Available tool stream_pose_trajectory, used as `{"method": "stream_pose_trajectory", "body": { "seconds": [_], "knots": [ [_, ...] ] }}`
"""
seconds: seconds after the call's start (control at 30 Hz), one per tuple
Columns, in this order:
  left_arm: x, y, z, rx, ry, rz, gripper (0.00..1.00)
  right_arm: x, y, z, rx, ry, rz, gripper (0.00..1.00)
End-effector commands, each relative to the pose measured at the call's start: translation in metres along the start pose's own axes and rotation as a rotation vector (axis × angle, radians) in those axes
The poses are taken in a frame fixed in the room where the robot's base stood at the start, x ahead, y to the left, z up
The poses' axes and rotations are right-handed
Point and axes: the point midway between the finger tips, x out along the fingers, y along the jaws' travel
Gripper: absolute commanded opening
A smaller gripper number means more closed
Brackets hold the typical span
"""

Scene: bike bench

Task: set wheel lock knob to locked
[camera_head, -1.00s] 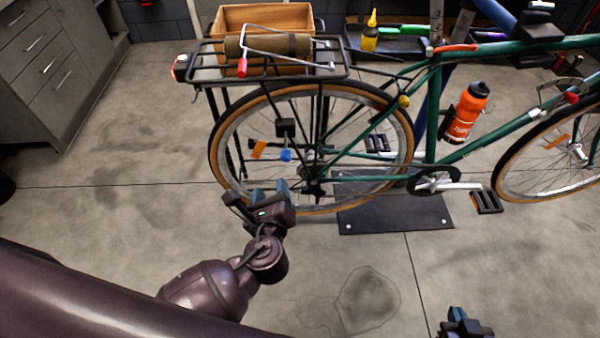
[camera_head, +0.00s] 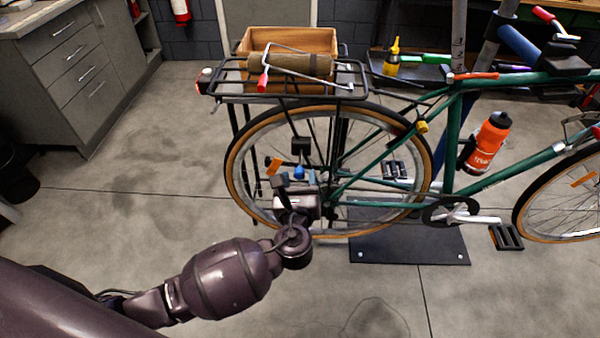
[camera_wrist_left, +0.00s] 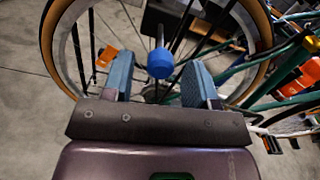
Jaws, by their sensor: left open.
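The wheel lock knob is a small blue knob (camera_head: 299,172) below a black block (camera_head: 301,146) beside the rear wheel (camera_head: 232,165). In the left wrist view the blue knob (camera_wrist_left: 160,64) sits between and just beyond my two blue-grey fingertips, with a grey shaft behind it. My left gripper (camera_head: 290,178) is open at the lower left part of the rear wheel. In the left wrist view the left gripper (camera_wrist_left: 160,82) shows a wide gap with nothing held. Whether a finger touches the knob I cannot tell. My right gripper is not in view.
An orange reflector (camera_head: 273,166) sits on the spokes just left of the knob. A rack (camera_head: 300,90) with a wooden crate (camera_head: 290,40) is above the wheel. A black stand plate (camera_head: 410,245) lies below.

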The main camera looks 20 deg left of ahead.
Motion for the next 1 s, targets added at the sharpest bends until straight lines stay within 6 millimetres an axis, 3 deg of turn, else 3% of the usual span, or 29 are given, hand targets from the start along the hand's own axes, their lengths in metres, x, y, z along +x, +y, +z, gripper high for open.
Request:
{"method": "stream_pose_trajectory", "body": {
  "seconds": [0.2, 0.57, 0.9, 1.0],
  "knots": [
    [0.018, 0.001, -0.001, 0.000, 0.000, 0.001, 0.53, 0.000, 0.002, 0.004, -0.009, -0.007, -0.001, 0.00],
    [0.021, 0.000, 0.000, -0.001, 0.000, 0.001, 0.51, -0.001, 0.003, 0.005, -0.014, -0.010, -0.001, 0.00],
    [0.021, 0.001, 0.000, 0.000, 0.000, 0.001, 0.00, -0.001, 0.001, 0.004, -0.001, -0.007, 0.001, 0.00],
    [0.021, 0.001, 0.000, 0.000, 0.000, 0.001, 0.00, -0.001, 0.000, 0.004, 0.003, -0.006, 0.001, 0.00]
  ]
}}
